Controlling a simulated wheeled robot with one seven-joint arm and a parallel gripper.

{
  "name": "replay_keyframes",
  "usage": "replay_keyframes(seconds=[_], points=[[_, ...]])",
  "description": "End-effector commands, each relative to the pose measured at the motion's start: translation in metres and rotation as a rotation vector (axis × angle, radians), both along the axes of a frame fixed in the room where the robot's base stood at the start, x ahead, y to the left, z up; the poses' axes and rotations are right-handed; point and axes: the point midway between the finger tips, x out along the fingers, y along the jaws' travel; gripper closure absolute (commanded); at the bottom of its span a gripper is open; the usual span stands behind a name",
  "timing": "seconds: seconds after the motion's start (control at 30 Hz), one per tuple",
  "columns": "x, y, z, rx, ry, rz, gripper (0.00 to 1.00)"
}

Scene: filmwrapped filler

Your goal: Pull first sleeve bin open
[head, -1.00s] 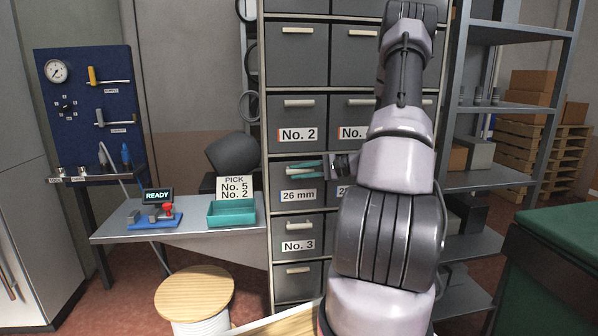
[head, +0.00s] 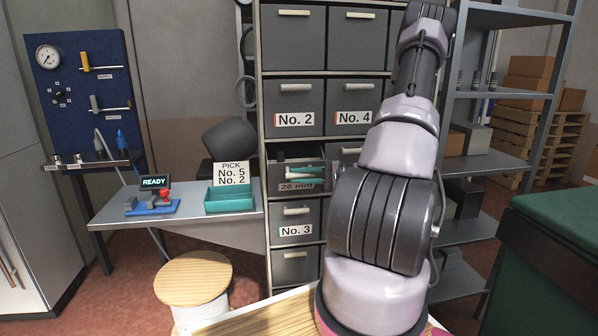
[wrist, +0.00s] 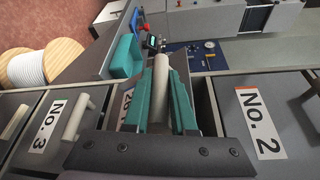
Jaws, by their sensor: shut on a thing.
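The sleeve bin labelled 26 mm (head: 288,187) sits in the grey cabinet, below No. 2 and above No. 3. It stands partly out of its slot, with a dark opening showing along its top. My gripper (head: 308,173) reaches it from the right, with teal fingers across the bin front. In the wrist view my gripper (wrist: 166,78) is shut on the bin's pale bar handle (wrist: 161,88), one finger on each side. The 26 mm label is partly hidden behind the fingers there. The bin's contents are mostly hidden.
Bins No. 2 (head: 295,120), No. 4 (head: 354,118) and No. 3 (head: 296,230) look shut. A pick sign (head: 233,173) and teal tray (head: 229,200) stand on the bench at left. A wooden-topped spool (head: 193,278) stands in front. A green-topped table (head: 560,225) is at right.

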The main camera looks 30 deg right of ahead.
Motion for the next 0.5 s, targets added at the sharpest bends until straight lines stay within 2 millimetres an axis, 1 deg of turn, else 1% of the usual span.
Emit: replay_keyframes(seconds=[0.2,0.5], points=[[-0.0044,0.0007,-0.0054,0.0,0.001,-0.001,1.0],[-0.0059,0.0009,-0.0071,-0.001,0.002,-0.002,1.0]])
